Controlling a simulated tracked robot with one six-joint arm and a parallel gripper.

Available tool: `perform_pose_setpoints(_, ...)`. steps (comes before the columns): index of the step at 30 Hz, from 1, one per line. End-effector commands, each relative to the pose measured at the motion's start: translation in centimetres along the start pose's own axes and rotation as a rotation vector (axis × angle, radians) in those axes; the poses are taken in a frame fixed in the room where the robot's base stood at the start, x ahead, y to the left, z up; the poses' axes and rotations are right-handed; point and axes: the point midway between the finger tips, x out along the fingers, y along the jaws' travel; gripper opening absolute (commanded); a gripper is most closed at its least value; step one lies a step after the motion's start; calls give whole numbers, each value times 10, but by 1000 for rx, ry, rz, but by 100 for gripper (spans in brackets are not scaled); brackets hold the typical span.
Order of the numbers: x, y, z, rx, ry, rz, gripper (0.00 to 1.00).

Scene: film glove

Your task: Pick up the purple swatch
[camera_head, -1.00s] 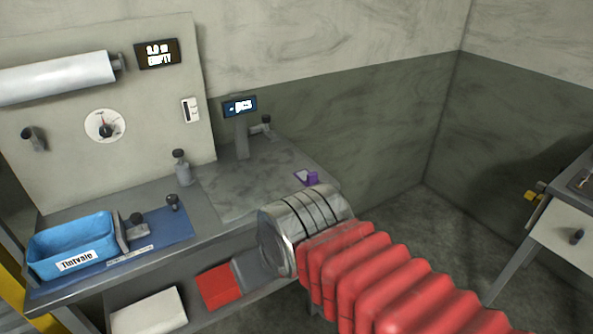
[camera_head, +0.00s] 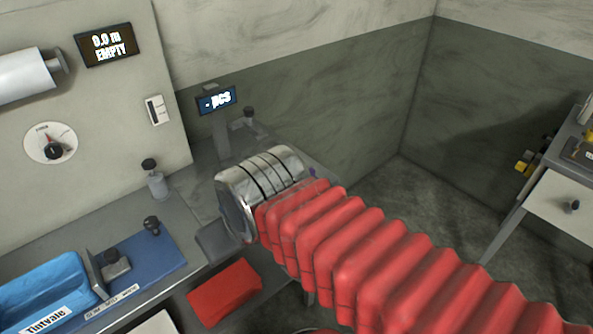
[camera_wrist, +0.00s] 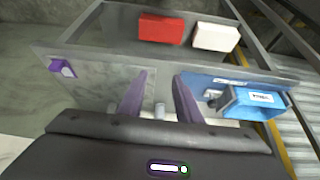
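The purple swatch (camera_wrist: 62,68) lies near the left corner of the grey worktop (camera_wrist: 95,85) in the wrist view, with one part standing up from it. In the head view only a sliver of purple (camera_head: 312,172) shows past my arm; the rest is hidden. My gripper (camera_wrist: 160,82) is open, with two separated fingers and nothing visible between them. It is above the bench, and the swatch lies to the left of the fingers, apart from them.
A blue Tintvale bin (camera_head: 45,290) sits on a blue mat (camera_head: 155,262) at left. A display on a post (camera_head: 217,101) and a knobbed bottle (camera_head: 155,182) stand on the bench. A red block (camera_head: 225,291) lies below. A side table (camera_head: 560,205) stands right.

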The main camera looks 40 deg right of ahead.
Motion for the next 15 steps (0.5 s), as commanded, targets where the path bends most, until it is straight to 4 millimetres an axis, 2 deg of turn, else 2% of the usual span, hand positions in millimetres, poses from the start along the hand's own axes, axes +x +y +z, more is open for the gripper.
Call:
perform_pose_setpoints(10,0,0,0,0,0,0,31)
perform_pose_setpoints(15,1,1,0,22,-8,-4,42)
